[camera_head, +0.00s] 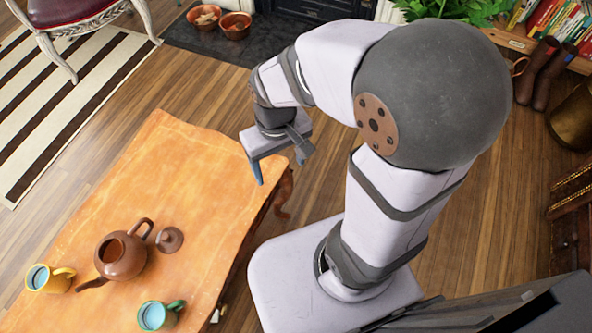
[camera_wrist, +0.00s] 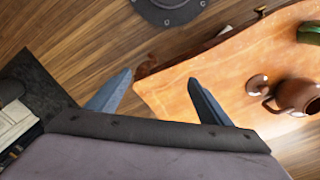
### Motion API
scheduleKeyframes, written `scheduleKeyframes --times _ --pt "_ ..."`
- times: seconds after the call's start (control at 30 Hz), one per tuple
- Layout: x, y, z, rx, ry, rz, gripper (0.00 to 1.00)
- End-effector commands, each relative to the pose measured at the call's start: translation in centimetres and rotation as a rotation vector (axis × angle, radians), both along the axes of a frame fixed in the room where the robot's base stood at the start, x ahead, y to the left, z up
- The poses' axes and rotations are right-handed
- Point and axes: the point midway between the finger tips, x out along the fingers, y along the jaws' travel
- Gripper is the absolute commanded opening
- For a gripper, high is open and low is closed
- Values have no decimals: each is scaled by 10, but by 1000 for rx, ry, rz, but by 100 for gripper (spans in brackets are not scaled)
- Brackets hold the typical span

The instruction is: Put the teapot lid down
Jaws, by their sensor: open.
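The brown teapot lid (camera_head: 170,239) lies on the wooden table (camera_head: 165,165), just right of the teapot and apart from it. The brown teapot (camera_head: 121,254) stands with its top opening uncovered. In the wrist view the lid (camera_wrist: 257,84) shows beside the teapot (camera_wrist: 296,96), at the right. My gripper (camera_head: 281,172) is over the table's right edge, well away from the lid. Its two blue-grey fingers (camera_wrist: 157,94) are spread apart with nothing between them.
A yellow mug (camera_head: 50,279) and a green mug (camera_head: 158,316) stand near the teapot. The far part of the tabletop is clear. A chair (camera_head: 85,25), a striped rug (camera_head: 65,95) and a dark hearth (camera_head: 220,45) with copper bowls (camera_head: 234,25) lie beyond.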

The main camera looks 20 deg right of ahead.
Motion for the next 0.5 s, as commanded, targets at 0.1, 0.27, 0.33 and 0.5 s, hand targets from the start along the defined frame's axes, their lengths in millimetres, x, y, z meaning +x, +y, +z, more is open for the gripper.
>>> scheduleKeyframes --times 0.1,0.27,0.33,0.5 --pt "-22 -28 -2 0 0 -93 73" --pt "-35 -41 -5 0 0 -142 73" --pt "-37 -43 -6 0 1 -148 68" --pt "-37 -43 -6 0 1 -147 29"
